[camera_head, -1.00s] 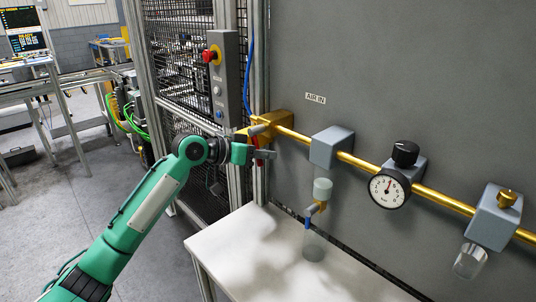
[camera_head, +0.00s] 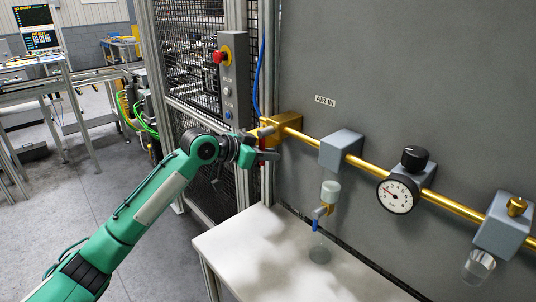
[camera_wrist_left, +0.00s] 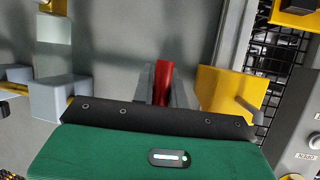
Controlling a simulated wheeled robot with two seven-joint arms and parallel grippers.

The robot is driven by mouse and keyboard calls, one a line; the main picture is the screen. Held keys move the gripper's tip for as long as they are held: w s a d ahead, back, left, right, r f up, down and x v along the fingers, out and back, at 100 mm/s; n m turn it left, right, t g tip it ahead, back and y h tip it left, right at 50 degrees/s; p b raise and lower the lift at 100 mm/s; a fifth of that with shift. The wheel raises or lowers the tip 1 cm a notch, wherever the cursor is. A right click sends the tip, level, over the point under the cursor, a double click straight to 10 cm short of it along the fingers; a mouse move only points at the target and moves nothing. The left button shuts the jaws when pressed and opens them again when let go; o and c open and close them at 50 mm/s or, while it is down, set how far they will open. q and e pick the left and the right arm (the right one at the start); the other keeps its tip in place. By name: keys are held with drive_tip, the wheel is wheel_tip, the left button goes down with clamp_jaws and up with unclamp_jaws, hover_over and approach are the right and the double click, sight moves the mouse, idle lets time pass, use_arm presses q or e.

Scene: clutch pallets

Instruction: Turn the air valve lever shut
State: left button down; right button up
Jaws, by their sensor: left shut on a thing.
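The air valve is a brass block (camera_head: 284,121) at the left end of the brass pipe, beside the AIR IN label. Its red lever (camera_head: 263,138) shows in part at my left gripper (camera_head: 268,154); the gripper hides the rest. In the left wrist view the red lever (camera_wrist_left: 163,82) stands between the two grey fingers (camera_wrist_left: 162,90), which are shut on it. The brass block (camera_wrist_left: 230,92) is just right of the fingers there. The gauge (camera_head: 397,195) has its needle toward the upper left, at the low side. My right gripper is not in view.
A grey control box (camera_head: 233,80) with a red emergency button (camera_head: 220,57) is above left of the valve. A mesh fence (camera_head: 190,60) stands behind my arm. A white table (camera_head: 265,250) is below. Filter blocks (camera_head: 341,151) sit along the pipe.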

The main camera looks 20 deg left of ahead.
use_arm(q)
drive_tip(key=c, duration=1.4)
unclamp_jaws()
drive_tip(key=shift+a, duration=0.1)
